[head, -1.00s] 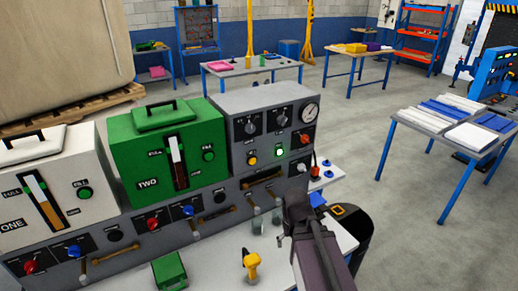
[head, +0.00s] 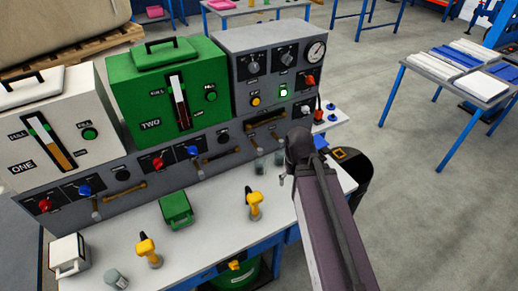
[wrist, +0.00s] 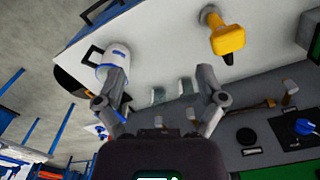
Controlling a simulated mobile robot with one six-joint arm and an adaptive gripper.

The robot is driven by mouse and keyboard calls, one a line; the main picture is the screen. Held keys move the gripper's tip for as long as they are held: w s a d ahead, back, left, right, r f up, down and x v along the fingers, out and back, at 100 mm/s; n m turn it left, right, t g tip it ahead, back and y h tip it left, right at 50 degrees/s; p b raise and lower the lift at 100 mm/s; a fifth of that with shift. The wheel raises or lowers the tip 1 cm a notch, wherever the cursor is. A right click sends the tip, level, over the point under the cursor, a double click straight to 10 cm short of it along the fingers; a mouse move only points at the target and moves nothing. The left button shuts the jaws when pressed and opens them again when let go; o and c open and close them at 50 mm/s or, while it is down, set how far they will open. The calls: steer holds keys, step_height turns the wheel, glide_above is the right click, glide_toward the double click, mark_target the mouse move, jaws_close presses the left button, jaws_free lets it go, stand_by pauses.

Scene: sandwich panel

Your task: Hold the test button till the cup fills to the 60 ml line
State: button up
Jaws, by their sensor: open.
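Two small clear cups stand near the panel's right end in the head view, a left one (head: 260,165) and a right one (head: 279,158). The wrist view shows them between my finger tips, as one cup (wrist: 158,95) and the other (wrist: 185,87). No fill line or liquid level can be read. The grey panel (head: 130,165) has several knobs and buttons, including a black round button (head: 223,138); I cannot tell which is the test button. My gripper (wrist: 162,88) is open and empty, its fingers spread wide. In the head view my arm hides part of the bench's right end.
A white tank (head: 60,105) and a green tank (head: 170,85) sit on the panel. Yellow-handled tools, one at the right (head: 254,203) and one at the left (head: 148,250), a green box (head: 176,209) and a grey jar (head: 116,279) occupy the white bench.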

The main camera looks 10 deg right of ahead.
jaws_close()
stand_by(0.3)
stand_by(1.2)
